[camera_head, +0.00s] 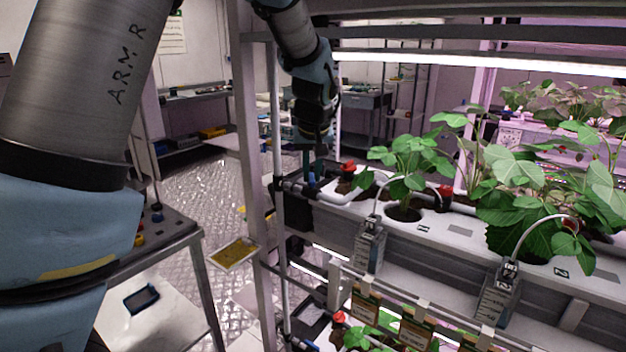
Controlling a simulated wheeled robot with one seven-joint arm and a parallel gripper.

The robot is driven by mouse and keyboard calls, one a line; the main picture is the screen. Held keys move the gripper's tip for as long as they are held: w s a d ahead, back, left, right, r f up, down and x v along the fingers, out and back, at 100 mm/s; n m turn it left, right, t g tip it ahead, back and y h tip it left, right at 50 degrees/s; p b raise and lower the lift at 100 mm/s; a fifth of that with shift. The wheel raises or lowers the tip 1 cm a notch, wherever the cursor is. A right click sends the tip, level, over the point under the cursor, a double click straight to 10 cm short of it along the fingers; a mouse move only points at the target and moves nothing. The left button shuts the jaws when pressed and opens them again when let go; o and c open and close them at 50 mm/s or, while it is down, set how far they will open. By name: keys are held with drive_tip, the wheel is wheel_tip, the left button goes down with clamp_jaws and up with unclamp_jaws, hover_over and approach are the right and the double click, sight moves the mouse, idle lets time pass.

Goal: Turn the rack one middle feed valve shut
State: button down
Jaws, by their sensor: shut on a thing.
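My gripper (312,168) reaches down from the top of the picture to the left end of the middle white growing channel (345,203). Its fingers are shut on the small blue middle feed valve (319,167) beside the pipework there. The valve is small and partly hidden by the fingers, so its exact angle cannot be told. A white pipe (325,194) runs from this corner along the channel.
A red cap (348,167) stands just right of my gripper, near leafy plants (405,160). A rack post (252,150) rises on the left. A lamp bar (450,62) hangs above. A metal table (165,255) stands at lower left.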

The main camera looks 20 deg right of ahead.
drive_tip(key=m, duration=0.1)
drive_tip(key=m+h, duration=0.1)
drive_tip(key=m, duration=0.1)
drive_tip(key=m+b, duration=0.1)
drive_tip(key=shift+w+a+m+g+h, duration=0.2)
drive_tip(key=shift+a+m+g+h, duration=0.1)
drive_tip(key=shift+g, duration=0.1)
drive_tip(key=shift+m+g+h+b, duration=0.4)
drive_tip(key=shift+m+g, duration=0.1)
drive_tip(key=shift+m, duration=1.4)
drive_tip(key=c, duration=0.8)
unclamp_jaws()
drive_tip(key=shift+c, duration=0.2)
drive_tip(key=b+v, duration=0.2)
drive_tip(key=v, duration=0.8)
drive_tip(key=shift+r, duration=0.4)
drive_tip(key=shift+a, duration=0.15)
